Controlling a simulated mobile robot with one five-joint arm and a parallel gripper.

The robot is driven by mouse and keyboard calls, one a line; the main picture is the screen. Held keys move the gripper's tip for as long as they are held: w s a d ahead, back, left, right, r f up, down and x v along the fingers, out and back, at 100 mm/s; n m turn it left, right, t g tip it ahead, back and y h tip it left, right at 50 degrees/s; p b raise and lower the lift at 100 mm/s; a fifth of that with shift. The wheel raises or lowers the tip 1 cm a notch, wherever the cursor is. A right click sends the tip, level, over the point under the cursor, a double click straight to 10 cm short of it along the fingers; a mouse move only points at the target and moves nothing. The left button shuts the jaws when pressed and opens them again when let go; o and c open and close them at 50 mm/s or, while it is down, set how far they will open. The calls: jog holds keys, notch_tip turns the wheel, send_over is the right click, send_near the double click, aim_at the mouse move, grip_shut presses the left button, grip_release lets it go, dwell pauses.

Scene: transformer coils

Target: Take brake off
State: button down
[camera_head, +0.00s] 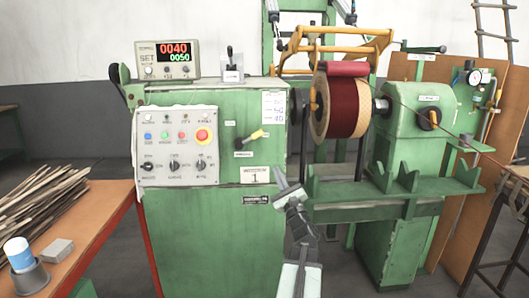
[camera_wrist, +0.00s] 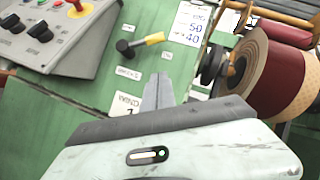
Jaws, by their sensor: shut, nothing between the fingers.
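A black lever with a yellow grip (camera_head: 250,137) sits on the green machine front (camera_head: 220,225), its grip pointing right and up. A small label is below it, too small to read. The lever also shows in the wrist view (camera_wrist: 140,44), just above my fingertips and slightly left. A second lever, black and upright (camera_head: 230,58), stands on top of the machine. I cannot tell from the labels which lever is the brake. My gripper (camera_head: 278,172) is shut and empty, below and right of the yellow lever; its closed fingers (camera_wrist: 158,88) point up towards it, apart from it.
A control panel (camera_head: 176,145) with knobs and a red button is left of the lever. A dark red coil (camera_head: 347,108) is mounted to the right, under a yellow frame (camera_head: 340,44).

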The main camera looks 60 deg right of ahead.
aim_at(250, 137)
jog(key=p+x, duration=0.2)
jog(key=x, duration=0.2)
jog(key=a+r+p+x, duration=0.1)
jog(key=p+x, duration=0.2)
jog(key=x, duration=0.1)
jog(key=a+r+p+x, duration=0.1)
jog(key=p+x, duration=0.2)
jog(key=x, duration=0.1)
jog(key=shift+w+d+r, duration=0.2)
jog(key=shift+w, duration=0.15)
